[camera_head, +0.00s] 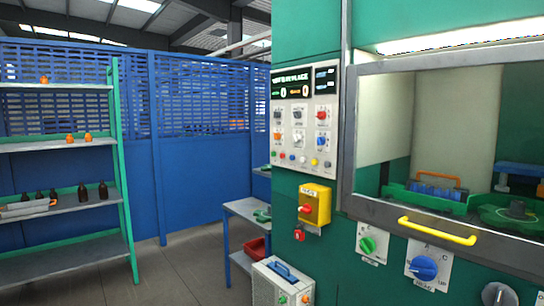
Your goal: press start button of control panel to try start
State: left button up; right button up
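A grey control panel (318,150) is on the green machine front (305,45), right of centre. It has two dark displays at its top and several small knobs and coloured buttons below. Lower down, a green button or knob (368,245) sits on a white plate. A blue knob (423,268) on a white plate is to its right. A yellow box (316,196) with a red button (305,209) is below the panel. The labels are too small to read, so I cannot tell which control is the start button. Neither of my grippers is in view.
A machine window with a yellow handle (437,231) is at the right. A white box (277,288) stands low in front of the machine. A shelf rack (60,192) with brown bottles (103,191) is at the left. Open floor (178,275) lies between.

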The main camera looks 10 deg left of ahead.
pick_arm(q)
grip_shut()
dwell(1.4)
